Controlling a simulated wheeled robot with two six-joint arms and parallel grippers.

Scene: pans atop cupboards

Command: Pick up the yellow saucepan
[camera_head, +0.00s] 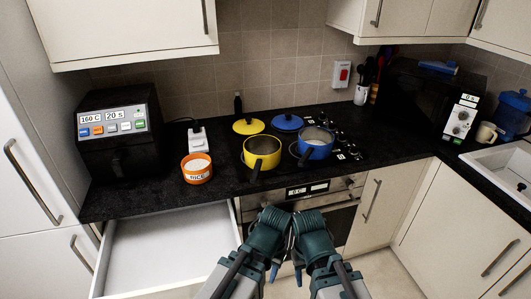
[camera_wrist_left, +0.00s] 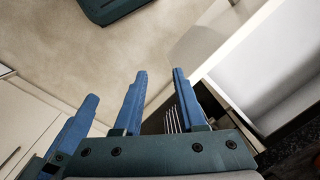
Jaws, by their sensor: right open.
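The yellow saucepan (camera_head: 262,152) stands on the black countertop in the head view, left of the blue saucepan. Its dark handle points toward me and slightly left, past the counter's front edge. My left gripper (camera_head: 273,272) and right gripper (camera_head: 298,274) point down close together in front of the oven, below the saucepan and apart from it. The right gripper is open and empty. In the left wrist view, the left gripper's blue fingers (camera_wrist_left: 135,85) stand apart with nothing between them. The saucepan is not in the left wrist view.
A blue saucepan (camera_head: 316,143) stands on the hob. A yellow lid (camera_head: 248,126) and blue lid (camera_head: 287,122) lie behind. An orange rice bowl (camera_head: 197,168) stands to the left. An open, empty drawer (camera_head: 165,250) juts out at left. The oven (camera_head: 310,196) is below.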

